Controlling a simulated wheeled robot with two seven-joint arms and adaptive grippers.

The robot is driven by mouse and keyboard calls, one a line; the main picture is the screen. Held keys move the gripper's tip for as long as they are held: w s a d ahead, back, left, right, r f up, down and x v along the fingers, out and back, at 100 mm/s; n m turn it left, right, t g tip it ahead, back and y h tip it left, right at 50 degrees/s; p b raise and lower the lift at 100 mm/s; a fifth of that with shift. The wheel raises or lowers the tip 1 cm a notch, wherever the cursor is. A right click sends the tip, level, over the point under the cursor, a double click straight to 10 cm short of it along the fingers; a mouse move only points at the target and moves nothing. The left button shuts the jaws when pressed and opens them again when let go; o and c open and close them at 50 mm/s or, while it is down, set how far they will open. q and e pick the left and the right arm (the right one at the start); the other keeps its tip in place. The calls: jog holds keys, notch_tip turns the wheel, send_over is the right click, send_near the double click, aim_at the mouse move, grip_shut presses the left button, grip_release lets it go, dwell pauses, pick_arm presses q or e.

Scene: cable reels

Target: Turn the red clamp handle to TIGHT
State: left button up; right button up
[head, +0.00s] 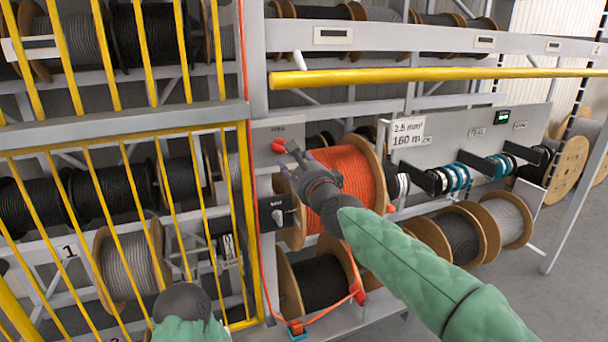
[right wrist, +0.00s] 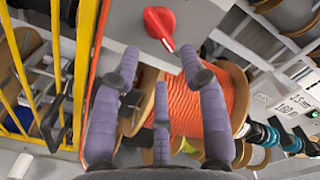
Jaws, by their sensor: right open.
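The red clamp handle (head: 278,146) is mounted on a grey panel left of the orange cable reel. In the right wrist view the red handle (right wrist: 160,25) sits at the top, its narrow end pointing down and right. My right gripper (head: 291,160) is open, with its fingertips just below and right of the handle. In the right wrist view the spread fingers of my right gripper (right wrist: 161,62) are empty, and the handle is beyond the tips. I see no contact. The lettering near the handle is too small to read.
The orange cable reel (head: 346,172) is close behind my right gripper. A black switch box (head: 277,212) is below the handle. Yellow bars (head: 197,190) stand to the left, and a yellow rail (head: 430,75) crosses above. Orange cable runs down to the floor area.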

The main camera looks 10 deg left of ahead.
jog(key=shift+v, duration=2.7)
jog(key=shift+f, duration=0.1)
jog(key=w+d+f+n+g+h, duration=0.2)
jog(key=d+f, duration=0.1)
jog(key=f, duration=0.9)
jog(key=w+d+f+n+g+h, duration=0.1)
jog(key=w+d+f+n, duration=0.15)
jog(key=f, duration=0.95)
jog(key=s+d+f+n+g+h, duration=0.15)
jog(key=d+f, duration=0.25)
jog(key=f, duration=0.6)
jog(key=s+d+f+n+g+h, duration=0.15)
jog(key=d+f, duration=0.25)
jog(key=f, duration=0.6)
jog(key=s+d+f+n+g, duration=0.2)
jog(key=s+d+f+g, duration=0.15)
jog(key=s+f, duration=0.75)
jog(key=s+d+f+n+g, duration=0.3)
jog(key=s+d+f, duration=0.2)
jog(key=s+f, duration=0.55)
jog(key=s+d+f+n+g, duration=0.1)
jog(key=s+f, duration=0.3)
jog(key=s, duration=0.8)
jog(key=shift+s+n+g, duration=0.2)
jog(key=shift+n+g, duration=0.35)
jog(key=shift+n, duration=0.2)
